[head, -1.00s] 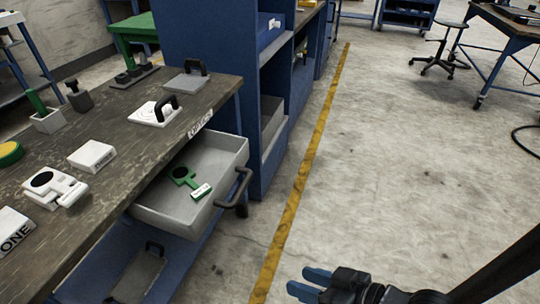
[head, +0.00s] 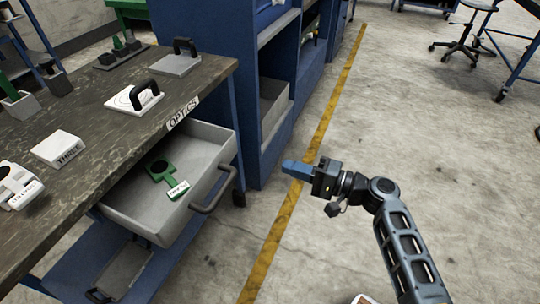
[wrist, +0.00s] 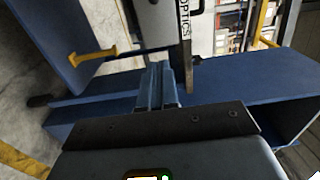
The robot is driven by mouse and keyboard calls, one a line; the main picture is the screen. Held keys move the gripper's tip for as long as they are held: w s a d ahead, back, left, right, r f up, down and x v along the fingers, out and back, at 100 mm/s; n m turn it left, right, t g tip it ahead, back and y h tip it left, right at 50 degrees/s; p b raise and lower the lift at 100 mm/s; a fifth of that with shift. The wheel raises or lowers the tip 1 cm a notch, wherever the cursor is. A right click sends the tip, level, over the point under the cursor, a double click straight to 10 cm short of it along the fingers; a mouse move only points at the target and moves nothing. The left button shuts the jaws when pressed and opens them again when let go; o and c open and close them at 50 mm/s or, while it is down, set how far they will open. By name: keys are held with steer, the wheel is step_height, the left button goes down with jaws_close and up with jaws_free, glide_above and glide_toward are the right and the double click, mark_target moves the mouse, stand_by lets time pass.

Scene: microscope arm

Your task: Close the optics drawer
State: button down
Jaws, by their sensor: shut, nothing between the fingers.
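The optics drawer (head: 150,230) is a light grey tray pulled out from under the bench top, below the "OPTICS" label (head: 184,113). Its dark bar handle (head: 216,190) is on the front panel, facing right. Inside lies a green holder with a dark disc (head: 163,172) and a white tag. My gripper (head: 286,167) has blue fingers, shut and empty. It is in the air to the right of the handle, apart from it, pointing left toward the bench. In the wrist view, the shut fingers (wrist: 158,78) point toward the bench side, with the label sideways beyond them.
The worn bench top (head: 85,115) holds lidded plates with black handles and a white "THREE" block (head: 60,149). A blue shelf unit (head: 262,120) stands behind the drawer. An open lower shelf (head: 125,270) lies below it.

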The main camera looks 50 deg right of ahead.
mark_target(183, 141)
steer(key=p+x, duration=0.1)
steer(key=x, duration=1.2)
steer(key=shift+w+a+f, duration=0.1)
steer(key=shift+w+a, duration=0.05)
steer(key=shift+w, duration=0.1)
steer(key=b+x, duration=0.9)
steer(key=x, duration=1)
steer(key=shift+f, duration=0.15)
steer(key=shift+w+a, duration=0.15)
steer(key=shift+w, duration=0.2)
steer(key=shift+w+a+r+b, duration=0.1)
steer(key=shift+w+r+b, duration=0.1)
steer(key=shift+r+b, duration=0.15)
